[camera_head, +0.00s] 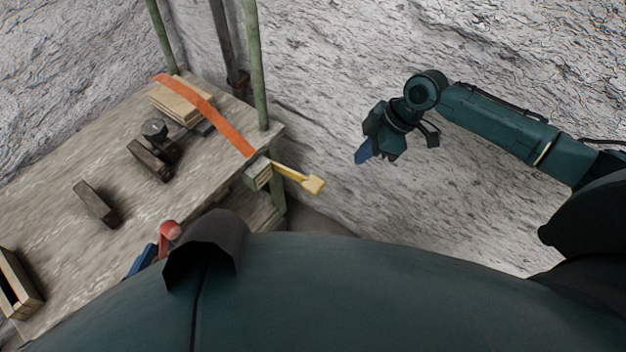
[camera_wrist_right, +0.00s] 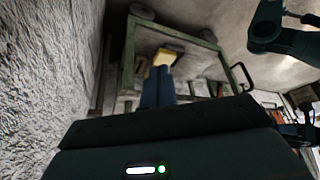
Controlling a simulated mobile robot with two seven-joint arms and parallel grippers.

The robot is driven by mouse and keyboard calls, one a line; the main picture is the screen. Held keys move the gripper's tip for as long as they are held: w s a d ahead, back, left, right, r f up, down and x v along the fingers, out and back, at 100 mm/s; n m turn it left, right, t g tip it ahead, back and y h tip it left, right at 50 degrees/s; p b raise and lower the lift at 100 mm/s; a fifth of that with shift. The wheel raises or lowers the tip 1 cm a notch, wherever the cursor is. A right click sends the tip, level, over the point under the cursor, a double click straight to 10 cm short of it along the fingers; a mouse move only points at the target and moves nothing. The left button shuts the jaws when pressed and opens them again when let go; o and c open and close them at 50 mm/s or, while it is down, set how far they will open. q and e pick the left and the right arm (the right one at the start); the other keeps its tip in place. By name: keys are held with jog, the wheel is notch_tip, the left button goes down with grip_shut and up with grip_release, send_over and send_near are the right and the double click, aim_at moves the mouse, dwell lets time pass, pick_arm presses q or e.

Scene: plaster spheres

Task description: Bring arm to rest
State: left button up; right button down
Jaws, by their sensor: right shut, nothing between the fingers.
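My right arm reaches in from the right in the head view. Its gripper (camera_head: 366,151) hangs in open space in front of the white rough wall, clear of the bench. Its blue fingers are together with nothing between them. In the right wrist view the blue fingers (camera_wrist_right: 158,88) also show side by side, pointing away toward the bench frame, with a yellow thing beyond them.
A wooden bench (camera_head: 60,235) with green posts stands at the left, holding dark blocks (camera_head: 97,205), a wood stack (camera_head: 180,103) and an orange strip (camera_head: 215,118). A yellow-handled thing (camera_head: 300,178) juts from its right edge. Space between bench and right arm is free.

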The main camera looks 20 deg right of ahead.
pick_arm(q)
jog(key=shift+s+f, duration=0.1)
dwell(0.6)
pick_arm(e)
jog(key=s+a+f+m+t+y, duration=0.1)
jog(key=s+a+m+t+y, duration=0.1)
jog(key=s+a, duration=0.45)
jog(key=s+a+f+m+t+y, duration=0.2)
jog(key=s+a+t, duration=0.1)
jog(key=a, duration=0.6)
pick_arm(q)
notch_tip(320, 180, up, 4)
jog(key=g+y+p, duration=0.1)
jog(key=g+p, duration=0.2)
jog(key=p, duration=1.3)
jog(key=shift+m, duration=0.4)
pick_arm(e)
jog(key=s+d+r+m+t+h, duration=0.2)
jog(key=s+d+r+m, duration=0.1)
jog(key=r, duration=0.3)
jog(key=s+d+r+m+t+h, duration=0.2)
jog(key=s+d+r+m+h, duration=0.1)
jog(key=d+r+m, duration=0.1)
jog(key=shift+s+r+m+h, duration=0.15)
jog(key=shift+r+m+h, duration=0.2)
jog(key=shift+r, duration=0.55)
pick_arm(q)
jog(key=shift+f, duration=0.1)
pick_arm(e)
jog(key=shift+f, duration=0.25)
